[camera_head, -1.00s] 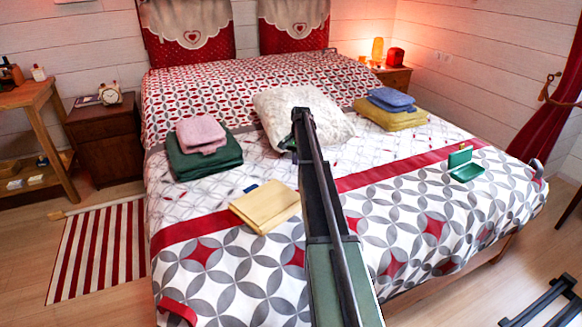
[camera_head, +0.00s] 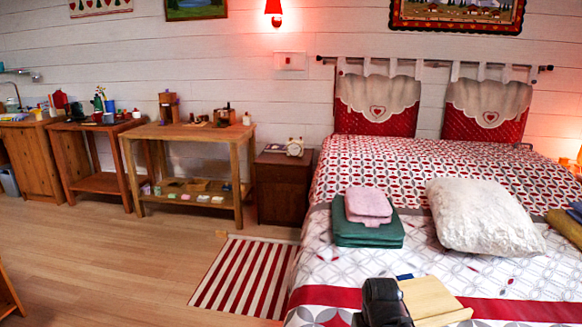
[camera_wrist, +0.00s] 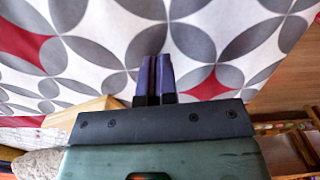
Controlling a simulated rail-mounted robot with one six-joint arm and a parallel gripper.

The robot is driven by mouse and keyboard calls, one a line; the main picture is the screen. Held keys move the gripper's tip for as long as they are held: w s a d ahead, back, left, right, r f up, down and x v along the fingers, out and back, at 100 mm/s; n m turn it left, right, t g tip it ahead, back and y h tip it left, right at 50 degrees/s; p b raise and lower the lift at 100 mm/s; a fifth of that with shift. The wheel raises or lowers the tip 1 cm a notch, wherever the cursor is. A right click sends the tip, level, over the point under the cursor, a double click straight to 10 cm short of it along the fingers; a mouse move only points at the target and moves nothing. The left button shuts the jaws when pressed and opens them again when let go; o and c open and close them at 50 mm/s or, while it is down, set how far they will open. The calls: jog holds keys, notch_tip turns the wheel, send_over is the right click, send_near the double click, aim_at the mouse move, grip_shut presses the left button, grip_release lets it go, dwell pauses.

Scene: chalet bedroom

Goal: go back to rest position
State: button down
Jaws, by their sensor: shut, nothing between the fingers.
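My gripper (camera_wrist: 155,75) is shut and empty in the wrist view, its two dark fingers side by side in front of the grey, white and red patterned bedspread (camera_wrist: 115,35). In the head view a dark part of my arm shows at the bottom edge, in front of the bed (camera_head: 450,268) and overlapping the left side of a flat beige item (camera_head: 432,300). The fingertips cannot be made out there.
A green and pink folded stack (camera_head: 368,236) and a white pillow (camera_head: 485,217) lie on the bed. A nightstand (camera_head: 284,188) with a clock, a wooden shelf table (camera_head: 190,135) and a striped rug (camera_head: 240,275) stand left. Floor (camera_head: 110,265) is open at lower left.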

jog(key=s+r+p, duration=0.1)
jog(key=r+p, duration=1.2)
jog(key=s+a+r+n+p, duration=0.1)
jog(key=s+r+p, duration=0.1)
jog(key=r+p, duration=1.1)
jog(key=shift+a+r+p, duration=0.3)
jog(key=shift+r+p, duration=0.05)
jog(key=shift+s, duration=0.1)
